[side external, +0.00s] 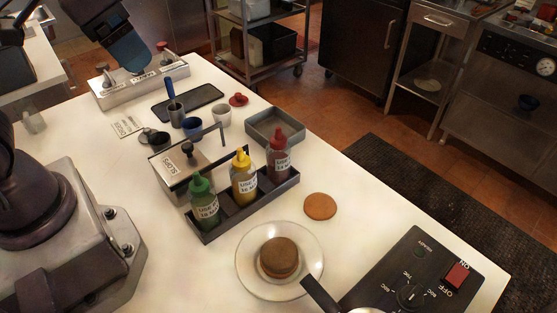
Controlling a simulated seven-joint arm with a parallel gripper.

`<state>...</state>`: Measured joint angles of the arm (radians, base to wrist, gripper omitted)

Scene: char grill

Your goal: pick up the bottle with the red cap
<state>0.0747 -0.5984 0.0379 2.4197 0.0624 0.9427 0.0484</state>
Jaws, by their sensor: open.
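The bottle with the red cap (280,155) stands upright in the far right compartment of a dark caddy (228,222). It holds dark red contents and has a white label. A yellow-capped bottle (243,178) and a green-capped bottle (204,203) stand beside it in the same caddy. My gripper (138,62) is at the upper left, above a metal box and well away from the bottles. It is open and holds nothing that I can see; its two fingers are hard to tell apart.
A metal holder with a black knob (188,150) stands behind the caddy. An empty grey tray (274,126) is just behind the red-capped bottle. A glass plate (247,270) with a patty, a round orange disc (320,206) and a control panel (410,280) lie in front.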

